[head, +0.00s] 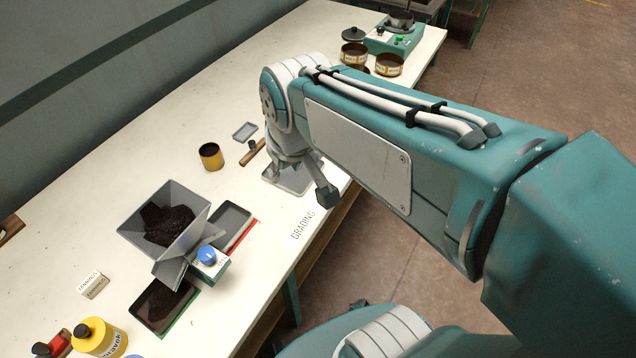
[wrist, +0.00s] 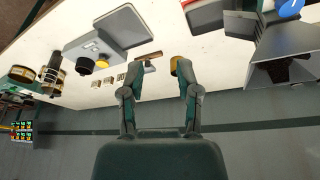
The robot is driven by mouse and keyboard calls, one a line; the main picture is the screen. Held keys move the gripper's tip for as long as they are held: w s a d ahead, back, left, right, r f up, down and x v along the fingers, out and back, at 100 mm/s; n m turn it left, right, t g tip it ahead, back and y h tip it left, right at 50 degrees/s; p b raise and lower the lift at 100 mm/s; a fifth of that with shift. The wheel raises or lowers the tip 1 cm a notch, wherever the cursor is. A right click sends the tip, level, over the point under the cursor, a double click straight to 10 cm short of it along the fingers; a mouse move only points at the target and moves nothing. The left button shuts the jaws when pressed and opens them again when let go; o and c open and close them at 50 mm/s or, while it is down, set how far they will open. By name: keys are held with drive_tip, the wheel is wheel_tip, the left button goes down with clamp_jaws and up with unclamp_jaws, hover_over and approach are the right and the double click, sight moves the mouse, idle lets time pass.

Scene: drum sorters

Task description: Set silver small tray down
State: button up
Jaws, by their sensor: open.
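A flat grey square plate (head: 292,180) sits under my gripper near the table's front edge. In the wrist view it tops a grey device (wrist: 85,48) with a yellow knob; I cannot tell whether it is a loose tray. My gripper (wrist: 158,78) is open, with nothing between its fingers. In the head view my arm hides part of it.
A brass tin (head: 211,156) and a wooden-handled brush (head: 257,150) stand left of my gripper. A grey hopper with dark grains (head: 180,195) and grey trays (head: 232,222) are at front left. Brass sieves (head: 389,65) stand at the far end.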

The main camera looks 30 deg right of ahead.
drive_tip(key=s+d+m+t, duration=0.1)
drive_tip(key=s+d+m, duration=0.1)
drive_tip(key=s, duration=0.5)
drive_tip(key=shift+s+d+r+t, duration=0.2)
drive_tip(key=shift+d+r+t, duration=0.1)
drive_tip(key=shift+t, duration=0.1)
idle(1.7)
